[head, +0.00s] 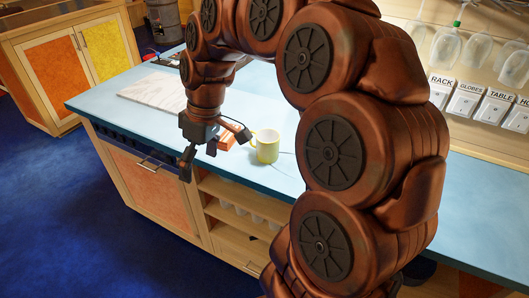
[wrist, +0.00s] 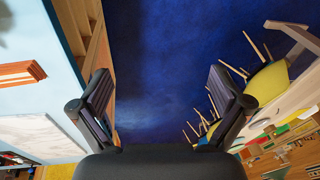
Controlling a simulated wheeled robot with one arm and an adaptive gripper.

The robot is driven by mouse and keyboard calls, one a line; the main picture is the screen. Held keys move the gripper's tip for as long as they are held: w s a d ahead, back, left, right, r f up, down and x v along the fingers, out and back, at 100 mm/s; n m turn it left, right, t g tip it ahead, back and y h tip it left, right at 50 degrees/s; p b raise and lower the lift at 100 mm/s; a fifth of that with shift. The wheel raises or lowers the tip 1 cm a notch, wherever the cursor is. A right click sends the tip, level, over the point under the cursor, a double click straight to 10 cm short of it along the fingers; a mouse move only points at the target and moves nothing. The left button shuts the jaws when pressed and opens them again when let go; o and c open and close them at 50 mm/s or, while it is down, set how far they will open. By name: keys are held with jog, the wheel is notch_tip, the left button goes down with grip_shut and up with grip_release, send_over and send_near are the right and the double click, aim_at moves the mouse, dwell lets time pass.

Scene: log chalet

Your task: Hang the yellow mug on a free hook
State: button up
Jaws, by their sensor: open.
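The yellow mug (head: 267,146) stands upright on the blue countertop (head: 285,175) in the head view, with its handle toward my gripper. My gripper (head: 216,165) is open and empty, out over the counter's front edge, to the left of the mug and apart from it. In the wrist view my gripper (wrist: 165,95) has its two fingers spread wide over blue floor. The mug is not in the wrist view. No mug hook can be made out; my arm covers much of the back of the counter.
A reddish wooden block (head: 227,141) lies beside the mug; it also shows in the wrist view (wrist: 20,73). A pale marbled board (head: 152,90) lies on the counter's left. Labelled switches (head: 466,100) and hanging glasses (head: 478,50) are at the back right. Blue floor (head: 120,220) is clear.

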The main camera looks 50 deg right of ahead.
jog(key=w+d+f+n+t+b, duration=0.1)
jog(key=w+d+f+b, duration=0.1)
jog(key=w+d, duration=0.35)
jog(key=w+d+f+t+b, duration=0.1)
jog(key=w+d+f, duration=0.1)
jog(key=d, duration=0.7)
jog(key=t+b, duration=0.1)
jog(key=b, duration=0.1)
send_near(264, 140)
jog(key=a, duration=0.3)
jog(key=shift+s+f+p+x, duration=0.15)
jog(key=shift+p+x, duration=0.3)
jog(key=shift+x, duration=0.75)
jog(key=shift+s+p+x, duration=0.2)
jog(key=shift+p+x, duration=0.25)
jog(key=shift+x, duration=0.75)
jog(key=shift+s+f+p+x, duration=0.15)
jog(key=shift+p+x, duration=0.3)
jog(key=shift+x, duration=0.8)
jog(key=shift+d+r, duration=0.1)
jog(key=shift+d, duration=0.05)
jog(key=shift+c, duration=0.3)
jog(key=c, duration=1.2)
jog(key=shift+r, duration=0.1)
